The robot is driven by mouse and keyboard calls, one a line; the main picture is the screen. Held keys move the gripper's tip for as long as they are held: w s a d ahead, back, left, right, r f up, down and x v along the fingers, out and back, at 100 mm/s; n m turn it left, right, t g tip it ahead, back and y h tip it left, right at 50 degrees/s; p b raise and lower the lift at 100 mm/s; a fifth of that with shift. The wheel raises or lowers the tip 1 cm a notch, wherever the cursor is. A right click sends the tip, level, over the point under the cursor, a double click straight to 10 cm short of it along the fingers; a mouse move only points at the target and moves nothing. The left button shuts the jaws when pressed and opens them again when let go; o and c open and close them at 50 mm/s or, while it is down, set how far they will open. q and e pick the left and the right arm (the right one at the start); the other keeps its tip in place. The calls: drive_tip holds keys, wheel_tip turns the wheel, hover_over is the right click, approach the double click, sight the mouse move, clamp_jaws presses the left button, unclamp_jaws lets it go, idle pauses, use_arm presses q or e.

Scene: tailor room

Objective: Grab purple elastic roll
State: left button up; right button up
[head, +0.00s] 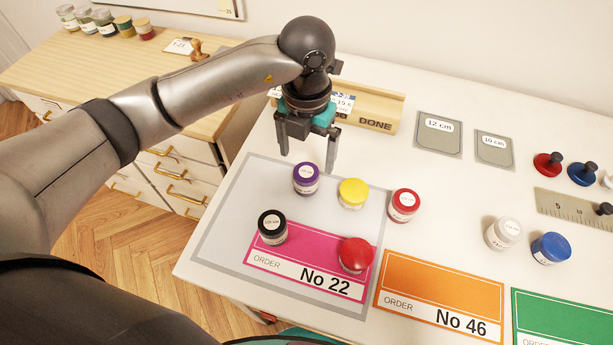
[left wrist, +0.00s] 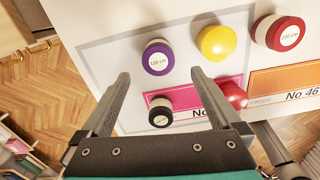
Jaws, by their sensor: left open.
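The purple elastic roll (head: 306,179) stands on the grey-bordered mat (head: 233,215), with a white label on its top. It also shows in the left wrist view (left wrist: 158,58), beyond and between the fingertips. My left gripper (head: 307,158) is open and empty, pointing down above and just behind the purple roll, apart from it. In the left wrist view the two fingers (left wrist: 160,80) are spread wide.
A black roll (head: 272,226) and a red domed piece (head: 356,255) are on the pink No 22 card (head: 262,263). A wooden DONE box (head: 378,108) stands behind.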

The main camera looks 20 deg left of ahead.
sight(306, 171)
use_arm(q)
drive_tip(key=shift+f, duration=1.15)
drive_tip(key=f, duration=0.5)
drive_tip(key=shift+w+a, duration=0.1)
drive_tip(key=shift+w, duration=0.1)
use_arm(e)
drive_tip(key=shift+w+f, duration=0.15)
drive_tip(key=shift+w, duration=0.7)
use_arm(q)
drive_tip(key=c, duration=1.4)
use_arm(e)
drive_tip(key=shift+s, duration=0.15)
use_arm(q)
drive_tip(key=shift+r, duration=0.15)
drive_tip(key=shift+c, duration=0.2)
